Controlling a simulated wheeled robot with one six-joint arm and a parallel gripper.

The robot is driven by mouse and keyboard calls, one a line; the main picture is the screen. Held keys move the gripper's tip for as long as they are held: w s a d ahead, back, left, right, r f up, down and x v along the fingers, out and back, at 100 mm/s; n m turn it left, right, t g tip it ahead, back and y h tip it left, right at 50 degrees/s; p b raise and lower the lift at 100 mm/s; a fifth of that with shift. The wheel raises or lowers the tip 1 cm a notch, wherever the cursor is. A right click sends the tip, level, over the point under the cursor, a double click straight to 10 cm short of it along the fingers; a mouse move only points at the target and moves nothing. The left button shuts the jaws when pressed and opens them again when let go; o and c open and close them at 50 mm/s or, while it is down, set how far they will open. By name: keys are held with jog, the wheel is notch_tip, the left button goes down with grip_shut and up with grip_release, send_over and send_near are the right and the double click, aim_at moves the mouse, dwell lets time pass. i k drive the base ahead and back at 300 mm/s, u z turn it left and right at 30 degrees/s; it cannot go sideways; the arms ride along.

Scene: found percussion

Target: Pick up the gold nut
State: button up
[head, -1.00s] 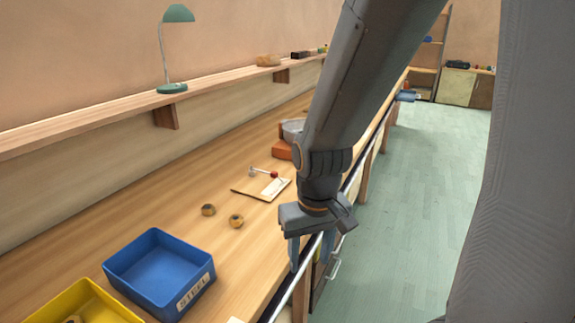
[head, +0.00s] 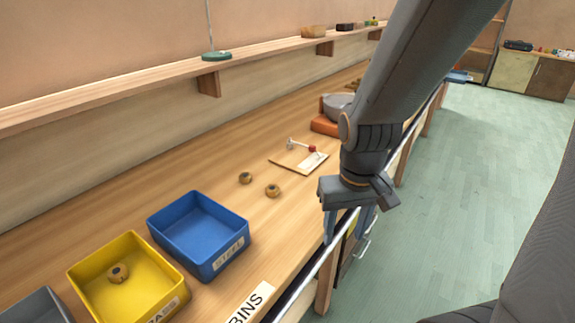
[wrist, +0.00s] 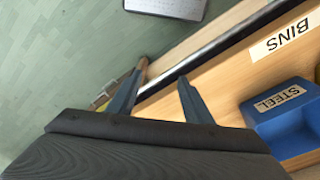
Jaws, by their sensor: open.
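Two small gold-brown nuts lie on the wooden bench in the head view: one nut (head: 246,178) at left and a second nut (head: 272,190) just right of it and nearer. A third, similar nut (head: 118,273) lies inside the yellow bin (head: 160,258). I cannot tell which one is meant by the gold nut. My gripper (head: 347,226) is open and empty over the bench's front edge, to the right of the nuts and apart from them. In the wrist view my gripper's fingers (wrist: 163,80) are spread with nothing between them, and no nut shows there.
A blue bin labelled STEEL (head: 228,254) stands between the yellow bin and the nuts; it also shows in the wrist view (wrist: 262,116). Beyond the nuts lies a board (head: 290,161) with a red-headed item. A metal rail (head: 318,258) runs along the bench front.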

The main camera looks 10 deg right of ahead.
aim_at(271, 190)
jog(key=z, duration=2.1)
jog(key=i, duration=1.2)
jog(key=u, duration=3.7)
jog(key=i, duration=0.5)
jog(key=z, duration=0.1)
